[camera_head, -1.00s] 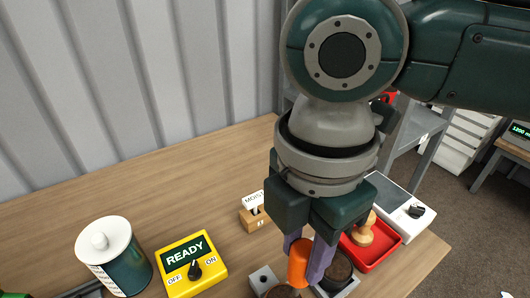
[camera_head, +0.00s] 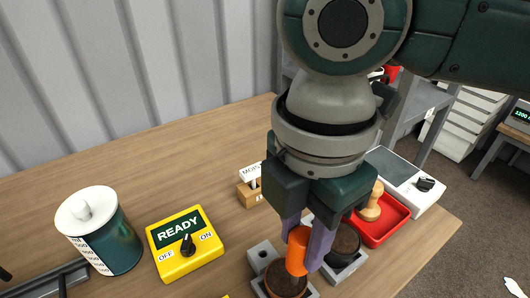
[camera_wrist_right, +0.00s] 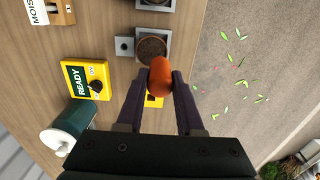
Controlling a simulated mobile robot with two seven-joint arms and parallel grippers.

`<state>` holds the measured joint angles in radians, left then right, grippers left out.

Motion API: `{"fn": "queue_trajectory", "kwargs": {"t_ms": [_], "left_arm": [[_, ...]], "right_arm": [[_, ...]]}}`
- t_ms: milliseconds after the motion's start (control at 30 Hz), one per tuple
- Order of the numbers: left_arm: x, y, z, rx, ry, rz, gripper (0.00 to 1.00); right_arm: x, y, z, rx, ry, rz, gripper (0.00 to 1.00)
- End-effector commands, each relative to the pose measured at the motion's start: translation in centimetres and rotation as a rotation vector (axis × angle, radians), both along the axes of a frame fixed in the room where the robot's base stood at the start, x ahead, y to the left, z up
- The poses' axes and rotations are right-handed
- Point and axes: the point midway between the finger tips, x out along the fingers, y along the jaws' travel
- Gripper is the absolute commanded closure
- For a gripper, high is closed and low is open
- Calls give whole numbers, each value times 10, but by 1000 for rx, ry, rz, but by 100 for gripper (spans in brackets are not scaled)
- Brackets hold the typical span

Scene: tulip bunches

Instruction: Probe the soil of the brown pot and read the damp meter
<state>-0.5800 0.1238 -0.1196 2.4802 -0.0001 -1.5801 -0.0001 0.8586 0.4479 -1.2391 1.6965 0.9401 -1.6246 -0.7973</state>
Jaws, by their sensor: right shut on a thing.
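My right gripper (camera_head: 306,248) is shut on an orange handle (camera_head: 297,250), also seen in the right wrist view (camera_wrist_right: 160,78). The handle is over or beside the near brown pot (camera_head: 286,280), which sits in a grey holder with dark soil in it (camera_wrist_right: 151,48). The handle's lower end is hidden, so I cannot tell whether a probe tip is in the soil. The yellow damp meter (camera_head: 186,262) shows READY; its black knob (camera_head: 187,246) sits between OFF and ON. My left gripper is not in view.
A second, darker pot (camera_head: 346,243) stands just behind. A red tray (camera_head: 392,225) with a wooden stamp (camera_head: 371,203), a grey-topped white device (camera_head: 425,197) and a MOIST sign block (camera_head: 248,194) are near. A teal-and-white canister (camera_head: 105,235) stands left. The back left table is clear.

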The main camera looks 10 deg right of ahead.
Motion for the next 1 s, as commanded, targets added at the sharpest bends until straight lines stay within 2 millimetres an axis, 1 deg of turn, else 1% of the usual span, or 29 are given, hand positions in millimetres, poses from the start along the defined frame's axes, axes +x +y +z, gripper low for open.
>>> {"fn": "queue_trajectory", "kwargs": {"t_ms": [167, 500, 1000], "left_arm": [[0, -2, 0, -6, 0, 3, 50], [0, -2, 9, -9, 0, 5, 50], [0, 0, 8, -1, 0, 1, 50]], "right_arm": [[0, 0, 0, 0, 0, 0, 100], [0, 0, 1, -1, 2, -1, 100], [0, 0, 0, 0, 0, 0, 100]]}}
